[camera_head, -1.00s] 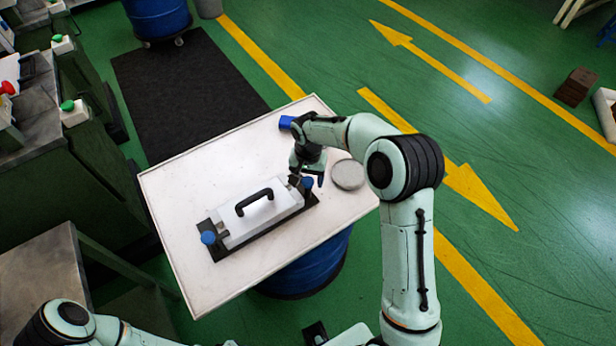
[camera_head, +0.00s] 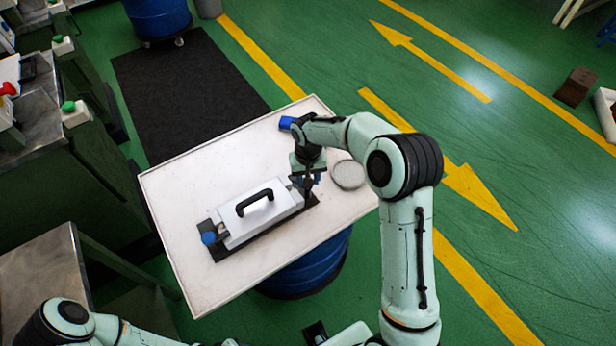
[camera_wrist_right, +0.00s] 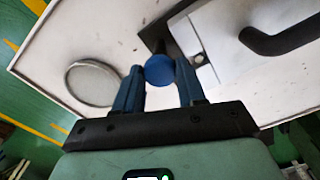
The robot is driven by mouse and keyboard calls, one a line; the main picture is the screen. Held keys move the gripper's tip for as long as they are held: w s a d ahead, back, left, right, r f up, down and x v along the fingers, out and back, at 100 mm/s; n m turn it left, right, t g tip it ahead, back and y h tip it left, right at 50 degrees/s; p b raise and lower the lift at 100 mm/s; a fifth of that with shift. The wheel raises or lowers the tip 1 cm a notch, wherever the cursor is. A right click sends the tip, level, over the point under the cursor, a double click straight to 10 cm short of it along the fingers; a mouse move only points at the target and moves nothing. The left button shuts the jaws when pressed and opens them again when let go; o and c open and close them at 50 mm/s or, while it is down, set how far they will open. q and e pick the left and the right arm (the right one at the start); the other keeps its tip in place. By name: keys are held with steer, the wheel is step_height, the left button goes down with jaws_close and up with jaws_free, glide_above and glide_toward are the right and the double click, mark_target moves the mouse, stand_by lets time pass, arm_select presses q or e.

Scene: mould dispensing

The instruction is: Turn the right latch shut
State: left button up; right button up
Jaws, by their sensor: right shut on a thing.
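The mould (camera_head: 262,218) is a white block with a black arched handle (camera_head: 254,202) on a dark base, lying on the white table. The right latch has a round blue knob (camera_wrist_right: 160,70) at the mould's right end. My right gripper (camera_wrist_right: 160,78) is shut on this knob, with one blue finger on each side of it. In the head view my right gripper (camera_head: 307,180) mostly hides the knob. The left latch's blue knob (camera_head: 208,238) shows at the mould's left end. My left gripper is not in view; only part of my left arm shows at the bottom left.
A round grey dish (camera_head: 347,174) lies on the table (camera_head: 180,185) just right of my right gripper; it also shows in the wrist view (camera_wrist_right: 92,83). The table's left part is clear.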

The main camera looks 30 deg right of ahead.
steer(key=n, duration=0.3)
steer(key=shift+n, duration=0.4)
steer(key=n+p, duration=0.1)
steer(key=n, duration=0.2)
steer(key=shift+r+n, duration=0.1)
steer(key=shift+n, duration=0.2)
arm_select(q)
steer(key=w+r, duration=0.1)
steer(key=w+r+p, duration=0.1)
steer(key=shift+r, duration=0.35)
arm_select(e)
steer(key=n, duration=0.6)
steer(key=o, duration=1.1)
steer(key=shift+c, duration=0.2)
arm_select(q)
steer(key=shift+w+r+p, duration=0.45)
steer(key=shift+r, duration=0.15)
arm_select(e)
step_height(320, 180, up, 13)
steer(key=shift+r, duration=0.15)
